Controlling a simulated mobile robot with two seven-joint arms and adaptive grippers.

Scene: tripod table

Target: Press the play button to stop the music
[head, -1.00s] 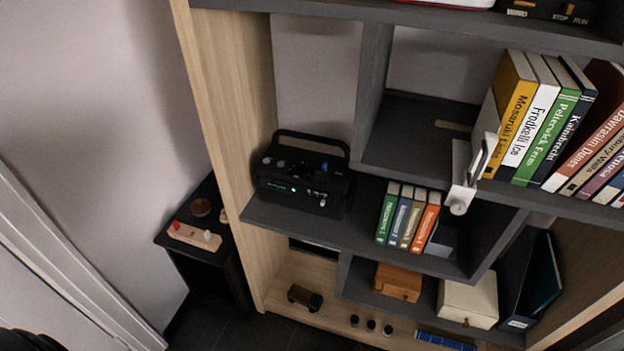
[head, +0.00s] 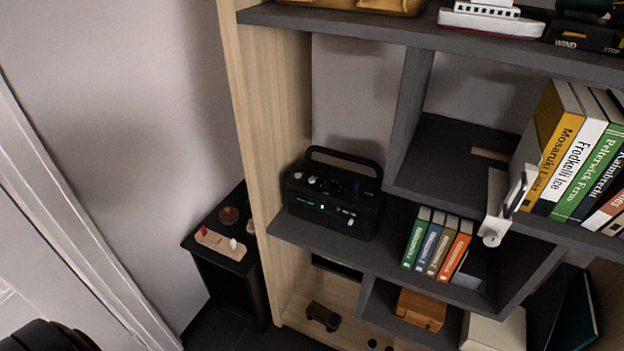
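A black radio (head: 332,194) with a carrying handle stands on the dark middle shelf, at its left end. Its front has a small lit green display, several knobs and small buttons. Which of these is the play button is too small to tell. Neither of my grippers shows in the head view. A dark rounded part of my own body shows at the lower left corner.
Small books (head: 437,242) stand right of the radio. A white bracket (head: 494,208) sticks out at the upper shelf edge, near larger books (head: 585,150). A small black side table (head: 232,283) stands left of the wooden side panel (head: 277,120). A white door frame is at left.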

